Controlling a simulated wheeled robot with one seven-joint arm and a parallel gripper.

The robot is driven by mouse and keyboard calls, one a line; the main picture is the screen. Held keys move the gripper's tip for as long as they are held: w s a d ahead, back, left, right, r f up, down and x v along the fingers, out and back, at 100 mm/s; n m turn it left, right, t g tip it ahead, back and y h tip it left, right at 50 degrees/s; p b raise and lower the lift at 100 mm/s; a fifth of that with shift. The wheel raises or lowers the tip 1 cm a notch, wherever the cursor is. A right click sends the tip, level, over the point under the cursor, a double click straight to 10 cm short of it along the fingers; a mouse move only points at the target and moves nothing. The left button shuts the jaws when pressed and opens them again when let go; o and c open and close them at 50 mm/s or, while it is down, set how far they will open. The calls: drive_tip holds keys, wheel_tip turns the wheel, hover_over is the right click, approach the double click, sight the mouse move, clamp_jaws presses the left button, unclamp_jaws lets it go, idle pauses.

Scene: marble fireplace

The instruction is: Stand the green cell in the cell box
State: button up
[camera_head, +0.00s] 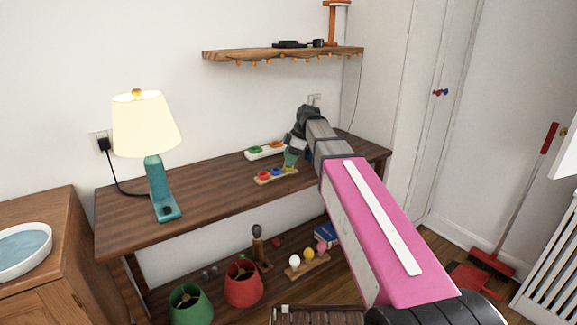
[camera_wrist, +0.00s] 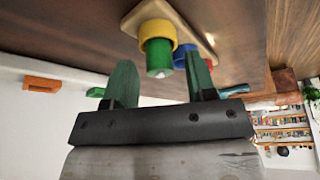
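In the wrist view the green cell (camera_wrist: 159,57), a short cylinder with a pale metal tip, stands in a yellow collar (camera_wrist: 156,32) on a wooden block (camera_wrist: 201,36). A blue piece (camera_wrist: 183,58) is beside it. My gripper (camera_wrist: 160,72) is open, its green fingers apart on either side of the cell's tip; I see no contact. In the head view the gripper (camera_head: 291,158) is over the right end of the wooden block (camera_head: 262,181), and partly hides it. A low white box (camera_head: 252,156) with green and red rings, probably the cell box, lies behind the block.
The dark wooden table (camera_head: 215,195) has clear room left of the block. A lit lamp (camera_head: 155,150) with teal base stands farther left. A wall shelf (camera_head: 285,54) hangs above. Red and green shades (camera_head: 242,283) and a ball stand (camera_head: 308,264) sit on the lower shelf.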

drive_tip(key=c, duration=0.8)
